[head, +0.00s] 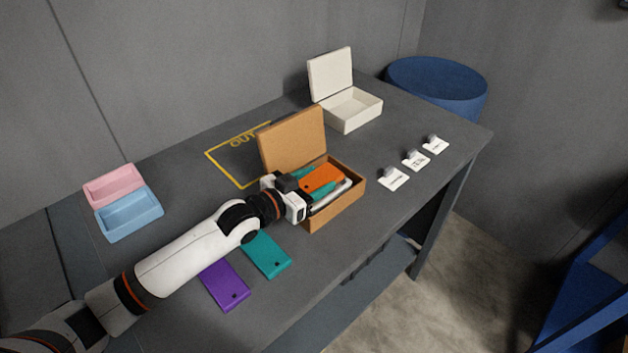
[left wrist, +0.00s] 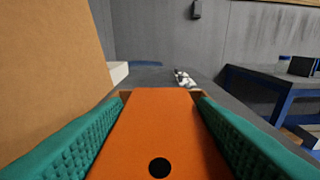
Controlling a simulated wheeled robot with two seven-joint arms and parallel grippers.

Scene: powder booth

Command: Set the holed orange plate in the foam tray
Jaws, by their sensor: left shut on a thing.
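The orange plate (head: 322,178) has a round dark hole, which shows at its near end in the left wrist view (left wrist: 160,125). My left gripper (head: 317,184) is shut on it, with a teal ribbed finger along each long side. The plate is over or inside the opening of the brown box (head: 343,208), whose lid (head: 292,140) stands open behind. I cannot tell whether it touches the bottom. The arm and plate hide most of the inside, and no foam shows clearly there. My right gripper is not in view.
A teal plate (head: 266,254) and a purple plate (head: 224,284) lie in front of the box. Pink (head: 113,185) and blue (head: 130,214) trays stand left. An open white box (head: 352,110) is behind. Labelled small items (head: 393,179) sit right. A yellow outline (head: 220,165) marks the table.

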